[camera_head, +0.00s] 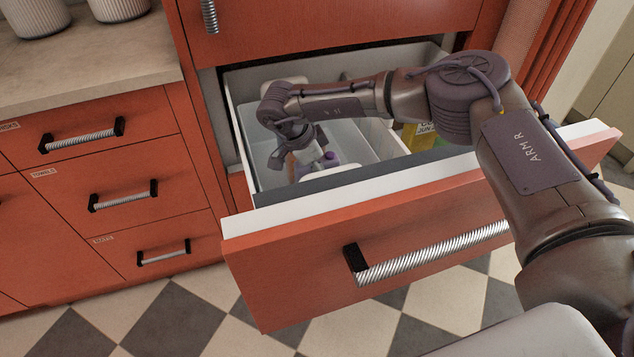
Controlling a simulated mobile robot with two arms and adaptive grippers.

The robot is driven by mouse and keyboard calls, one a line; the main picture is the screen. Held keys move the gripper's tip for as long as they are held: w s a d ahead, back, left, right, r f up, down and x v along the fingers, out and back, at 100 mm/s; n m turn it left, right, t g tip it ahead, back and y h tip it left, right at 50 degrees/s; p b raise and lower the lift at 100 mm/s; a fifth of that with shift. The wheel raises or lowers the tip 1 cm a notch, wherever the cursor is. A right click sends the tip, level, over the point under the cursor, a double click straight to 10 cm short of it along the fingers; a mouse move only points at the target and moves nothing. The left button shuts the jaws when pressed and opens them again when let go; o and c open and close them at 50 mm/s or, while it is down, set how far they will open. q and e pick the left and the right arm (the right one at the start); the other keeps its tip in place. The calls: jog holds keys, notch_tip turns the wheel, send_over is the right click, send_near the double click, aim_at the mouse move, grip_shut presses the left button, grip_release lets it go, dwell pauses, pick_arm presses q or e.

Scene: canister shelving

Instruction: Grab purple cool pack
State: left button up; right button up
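My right gripper (299,152) points down into the open drawer (335,215), over its left compartment. Its fingers look spread, with nothing clearly held between them. Small purple shapes (329,159) show just right of and below the fingers, beside a white item (309,153). I cannot tell whether these purple shapes are the cool pack, as they are small and partly covered by the gripper and the drawer front. My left gripper is not in view.
A yellow-green package (420,137) lies in the drawer's right compartment, partly hidden by my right arm. White walls divide the drawer. Closed orange drawers (100,175) and a counter (85,60) with white canisters (37,15) stand at left. Checkered floor is below.

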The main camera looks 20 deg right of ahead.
grip_shut()
dwell(0.4)
jog(key=shift+r, duration=0.15)
